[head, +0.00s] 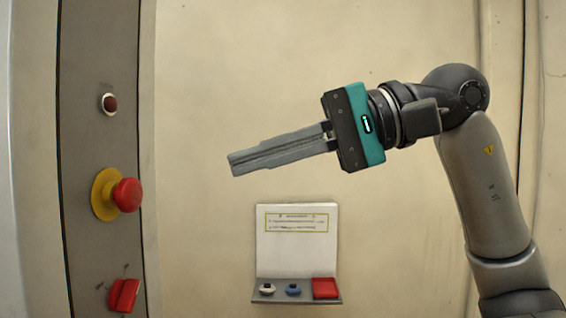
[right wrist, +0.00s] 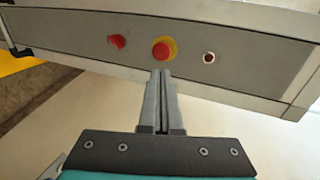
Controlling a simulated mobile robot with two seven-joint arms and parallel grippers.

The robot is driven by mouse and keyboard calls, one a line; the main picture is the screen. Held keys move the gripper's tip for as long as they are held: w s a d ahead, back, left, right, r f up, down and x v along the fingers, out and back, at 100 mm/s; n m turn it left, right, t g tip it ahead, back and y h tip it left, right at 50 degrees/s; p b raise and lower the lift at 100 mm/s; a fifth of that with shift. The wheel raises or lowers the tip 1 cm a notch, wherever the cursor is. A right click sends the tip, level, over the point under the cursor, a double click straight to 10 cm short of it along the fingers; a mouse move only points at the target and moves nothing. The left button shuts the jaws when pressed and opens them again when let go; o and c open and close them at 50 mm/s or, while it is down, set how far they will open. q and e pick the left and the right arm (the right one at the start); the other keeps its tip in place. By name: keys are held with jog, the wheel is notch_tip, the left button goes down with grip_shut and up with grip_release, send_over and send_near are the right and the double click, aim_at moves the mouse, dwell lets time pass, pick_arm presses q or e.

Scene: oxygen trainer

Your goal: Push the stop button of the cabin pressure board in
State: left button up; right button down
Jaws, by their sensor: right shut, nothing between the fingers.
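The stop button (head: 126,195) is a red mushroom head on a round yellow collar (head: 101,195), on the grey cabin pressure board (head: 98,51) at the left of the head view. It stands out from the board. In the right wrist view the stop button (right wrist: 161,50) shows just beyond the fingertips. My right gripper (head: 232,164) is shut and empty, with its fingers pointing left at the board. A clear gap lies between the fingertips and the button in the head view. My left gripper is not in view.
On the same board are a small dark red round button (head: 110,103) above and a red switch (head: 124,295) below. A white panel (head: 297,245) with a ledge bearing small controls and a red square stands low against the beige wall. The space between fingertips and board is free.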

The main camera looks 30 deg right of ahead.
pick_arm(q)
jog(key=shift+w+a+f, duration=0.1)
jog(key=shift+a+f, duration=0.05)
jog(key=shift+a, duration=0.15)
pick_arm(e)
jog(key=v, duration=0.2)
jog(key=shift+s+d, duration=0.1)
jog(key=shift+d, duration=0.25)
